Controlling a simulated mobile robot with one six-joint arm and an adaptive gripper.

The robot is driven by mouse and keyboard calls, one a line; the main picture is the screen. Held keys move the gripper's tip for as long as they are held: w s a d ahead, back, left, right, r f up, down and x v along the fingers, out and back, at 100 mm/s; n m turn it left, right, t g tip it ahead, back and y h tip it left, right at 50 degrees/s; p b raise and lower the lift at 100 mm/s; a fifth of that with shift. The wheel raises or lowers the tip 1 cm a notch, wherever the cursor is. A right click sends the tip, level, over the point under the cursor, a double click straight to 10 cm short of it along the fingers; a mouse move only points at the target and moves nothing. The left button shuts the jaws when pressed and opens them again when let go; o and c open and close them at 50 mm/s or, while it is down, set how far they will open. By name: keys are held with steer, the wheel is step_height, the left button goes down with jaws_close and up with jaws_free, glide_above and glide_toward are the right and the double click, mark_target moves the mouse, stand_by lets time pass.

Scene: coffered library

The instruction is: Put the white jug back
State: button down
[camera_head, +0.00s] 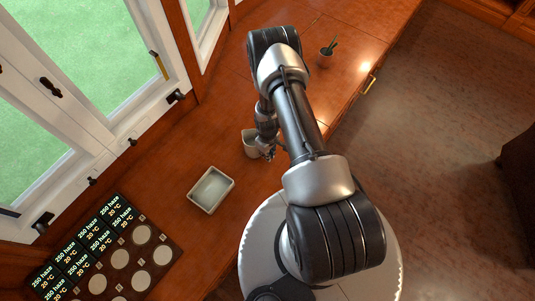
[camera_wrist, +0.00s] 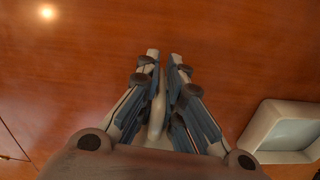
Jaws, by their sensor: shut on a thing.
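The white jug (camera_head: 250,143) is at my gripper (camera_head: 268,153), over the wooden counter in the head view, partly hidden by the gripper and arm. In the wrist view my gripper (camera_wrist: 165,62) is shut on a pale, narrow part of the jug (camera_wrist: 158,112), between the two fingers. Most of the jug's body is hidden there. I cannot tell whether its base touches the counter.
A pale rectangular tray (camera_head: 211,189) lies on the counter (camera_head: 175,208), left of and nearer than the jug. A small potted plant (camera_head: 326,56) stands at the far end. Windows line the left.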

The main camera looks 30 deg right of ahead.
steer(key=shift+r, duration=0.1)
steer(key=c, duration=1.7)
jaws_free()
